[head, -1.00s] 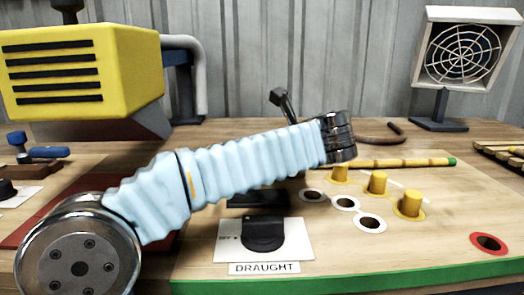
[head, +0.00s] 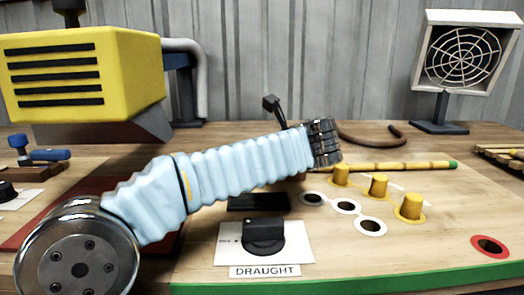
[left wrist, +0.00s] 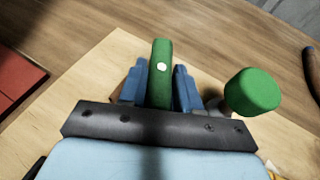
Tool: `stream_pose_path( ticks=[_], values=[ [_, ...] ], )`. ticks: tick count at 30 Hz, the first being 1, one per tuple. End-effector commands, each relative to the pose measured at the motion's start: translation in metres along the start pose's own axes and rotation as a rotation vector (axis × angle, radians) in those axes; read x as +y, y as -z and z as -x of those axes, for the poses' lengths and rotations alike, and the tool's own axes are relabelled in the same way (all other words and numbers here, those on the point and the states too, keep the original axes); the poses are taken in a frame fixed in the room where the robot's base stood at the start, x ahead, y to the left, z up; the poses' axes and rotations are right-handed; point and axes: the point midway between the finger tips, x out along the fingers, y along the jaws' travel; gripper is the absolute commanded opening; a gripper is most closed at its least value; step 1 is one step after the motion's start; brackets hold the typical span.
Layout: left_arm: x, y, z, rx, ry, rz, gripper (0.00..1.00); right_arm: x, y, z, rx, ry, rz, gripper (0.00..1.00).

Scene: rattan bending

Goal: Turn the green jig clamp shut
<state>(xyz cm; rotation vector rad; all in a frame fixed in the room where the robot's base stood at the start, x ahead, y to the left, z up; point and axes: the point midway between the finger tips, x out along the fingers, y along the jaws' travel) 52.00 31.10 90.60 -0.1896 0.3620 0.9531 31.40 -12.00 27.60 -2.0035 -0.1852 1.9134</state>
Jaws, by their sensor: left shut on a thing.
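In the left wrist view, a green bar-shaped handle (left wrist: 160,62) with a white dot stands between the two blue fingers of my left gripper (left wrist: 159,86). The fingers are shut on it. A round green knob (left wrist: 252,92) on a grey stem is to the right of the fingers, apart from them. In the head view, my left arm reaches across the board, and its wrist hides the fingers and the green clamp. My right gripper is in neither view.
The board (head: 400,262) holds yellow pegs (head: 410,206), white-ringed holes (head: 370,226) and a red-ringed hole (head: 490,246). A rattan rod (head: 400,167) lies behind the pegs. The draught knob (head: 263,236) is below my arm. A yellow box (head: 120,75) stands left, a caged fan (head: 468,58) at right.

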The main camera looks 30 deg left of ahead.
Motion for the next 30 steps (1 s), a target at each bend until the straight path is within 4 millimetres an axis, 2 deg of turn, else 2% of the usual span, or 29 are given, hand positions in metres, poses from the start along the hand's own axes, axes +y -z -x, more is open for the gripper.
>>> stream_pose_path(
  ticks=[6,12,23,24,28,30],
  values=[
    [0.007,-0.005,0.0,0.0,0.209,-0.086,0.02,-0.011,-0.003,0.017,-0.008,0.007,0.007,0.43],
    [0.009,-0.003,-0.001,0.001,0.365,-0.151,0.02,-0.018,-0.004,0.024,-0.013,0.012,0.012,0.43],
    [0.007,-0.001,-0.001,-0.002,0.4,-0.165,0.02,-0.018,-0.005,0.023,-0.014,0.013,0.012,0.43],
    [0.007,-0.001,-0.001,-0.002,0.4,-0.165,0.34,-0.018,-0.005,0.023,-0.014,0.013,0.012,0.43],
    [0.007,-0.001,-0.001,-0.002,0.399,-0.165,0.53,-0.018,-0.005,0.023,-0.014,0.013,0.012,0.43],
    [0.007,-0.001,-0.001,-0.001,0.399,-0.165,0.53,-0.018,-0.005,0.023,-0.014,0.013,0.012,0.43]
  ],
)
